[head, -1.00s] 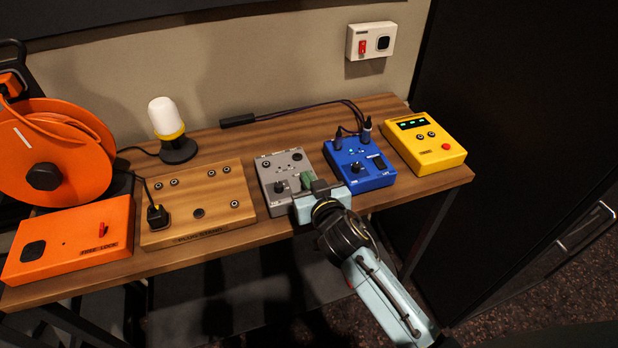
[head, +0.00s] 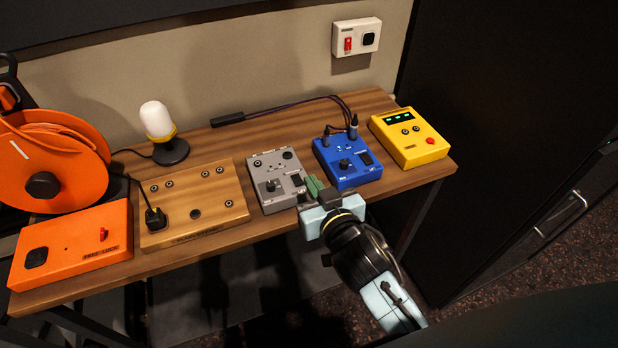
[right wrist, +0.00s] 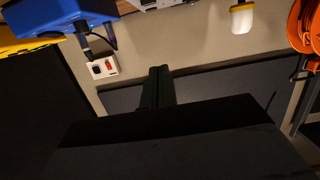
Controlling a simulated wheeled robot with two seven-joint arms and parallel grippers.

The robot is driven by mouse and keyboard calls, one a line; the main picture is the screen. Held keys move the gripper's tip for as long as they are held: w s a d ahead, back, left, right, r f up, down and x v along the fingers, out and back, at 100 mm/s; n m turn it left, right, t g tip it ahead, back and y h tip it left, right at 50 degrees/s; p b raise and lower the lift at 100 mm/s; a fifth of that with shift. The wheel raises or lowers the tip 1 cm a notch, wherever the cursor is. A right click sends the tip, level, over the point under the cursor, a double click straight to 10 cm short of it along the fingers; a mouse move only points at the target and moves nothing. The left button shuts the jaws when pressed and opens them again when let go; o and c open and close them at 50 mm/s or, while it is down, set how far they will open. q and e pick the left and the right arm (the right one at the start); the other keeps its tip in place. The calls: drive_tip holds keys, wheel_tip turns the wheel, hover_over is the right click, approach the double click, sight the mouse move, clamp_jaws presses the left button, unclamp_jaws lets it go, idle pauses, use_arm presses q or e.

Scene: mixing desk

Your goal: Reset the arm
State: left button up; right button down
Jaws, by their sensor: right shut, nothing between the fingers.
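My right gripper (head: 318,190) is shut and empty. In the head view it is over the front edge of the desk (head: 280,225), by the front right corner of the grey box (head: 276,178) and in front of the blue box (head: 347,160). I cannot tell whether it touches the grey box. In the right wrist view its closed dark fingers (right wrist: 158,88) point toward the wall, with nothing between them. The blue box (right wrist: 62,18) shows at the top left there. My left gripper is not in view.
A yellow box (head: 410,138) stands at the desk's right end. A wooden socket board (head: 215,205), an orange box (head: 70,245), an orange cable reel (head: 75,165) and a white-topped lamp (head: 158,120) are to the left. A white switch box (head: 356,38) is on the wall. Dark cabinet at right.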

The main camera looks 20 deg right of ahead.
idle(0.5)
drive_tip(key=s+d+f+n+g+b, duration=0.1)
drive_tip(key=s+f+g, duration=0.25)
drive_tip(key=f, duration=0.75)
drive_tip(key=s+f+g, duration=0.2)
drive_tip(key=s+f, duration=0.3)
drive_tip(key=f, duration=0.7)
drive_tip(key=s+d+f+n+g+b, duration=0.15)
drive_tip(key=s+f, duration=0.25)
drive_tip(key=f, duration=0.7)
drive_tip(key=s+d+f+g, duration=0.3)
drive_tip(key=s+f, duration=0.5)
drive_tip(key=s, duration=0.5)
drive_tip(key=s+d+f+g, duration=0.4)
drive_tip(key=s+f, duration=0.5)
drive_tip(key=s, duration=0.5)
drive_tip(key=shift+g+h, duration=0.3)
drive_tip(key=shift+g, duration=0.1)
drive_tip(key=shift+s+m, duration=0.1)
drive_tip(key=shift+m, duration=0.15)
